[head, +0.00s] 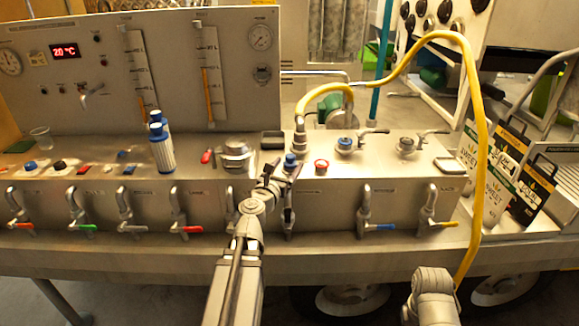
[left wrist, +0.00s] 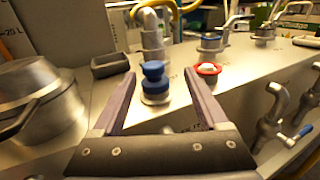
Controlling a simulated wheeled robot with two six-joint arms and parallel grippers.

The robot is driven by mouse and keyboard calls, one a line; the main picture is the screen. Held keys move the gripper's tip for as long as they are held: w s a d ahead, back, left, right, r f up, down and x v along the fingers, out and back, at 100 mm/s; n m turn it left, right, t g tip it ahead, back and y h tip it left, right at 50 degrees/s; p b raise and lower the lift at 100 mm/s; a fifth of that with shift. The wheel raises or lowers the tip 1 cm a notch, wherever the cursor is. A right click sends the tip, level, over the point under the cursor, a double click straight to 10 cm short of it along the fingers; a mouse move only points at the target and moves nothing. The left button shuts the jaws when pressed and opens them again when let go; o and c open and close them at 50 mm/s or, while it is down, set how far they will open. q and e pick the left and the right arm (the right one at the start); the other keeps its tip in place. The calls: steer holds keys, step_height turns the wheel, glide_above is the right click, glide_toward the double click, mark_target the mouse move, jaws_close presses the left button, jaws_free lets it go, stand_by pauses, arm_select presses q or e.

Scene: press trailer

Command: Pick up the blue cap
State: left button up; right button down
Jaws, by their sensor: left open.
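A blue cap (head: 290,160) sits upright on a small round metal base on the steel counter, near the middle. In the left wrist view the blue cap (left wrist: 153,76) shows between the two fingers, ahead of my gripper's palm. My left gripper (head: 284,173) is open and empty, its fingertips close to the cap. In the left wrist view the left gripper (left wrist: 159,74) has a finger on each side of the cap, with visible gaps. Whether the fingertips reach past the cap is hard to tell. My right gripper is not in view.
A red-ringed cap (head: 321,166) stands just right of the blue cap. A metal pot (head: 236,155) and a dark tray (head: 272,140) are to the left and behind. A yellow hose (head: 483,150) arches over the right side. Several taps line the counter front.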

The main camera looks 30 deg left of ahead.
mark_target(291, 160)
arm_select(q)
steer(key=shift+w+a+f, duration=0.15)
steer(key=shift+w+a, duration=0.05)
steer(key=shift+w, duration=0.35)
steer(key=shift+w+a, duration=0.15)
steer(key=shift+w, duration=0.85)
steer(key=shift+w+a+r, duration=0.1)
steer(key=shift+w+a, duration=0.15)
steer(key=shift+w, duration=0.6)
steer(key=shift+w+a+r, duration=0.1)
steer(key=shift+w+a, duration=0.15)
steer(key=shift+w, duration=0.55)
steer(key=shift+w+a+r, duration=0.1)
steer(key=shift+w+a, duration=0.15)
steer(key=shift+w, duration=0.6)
steer(key=shift+s, duration=0.1)
jaws_close()
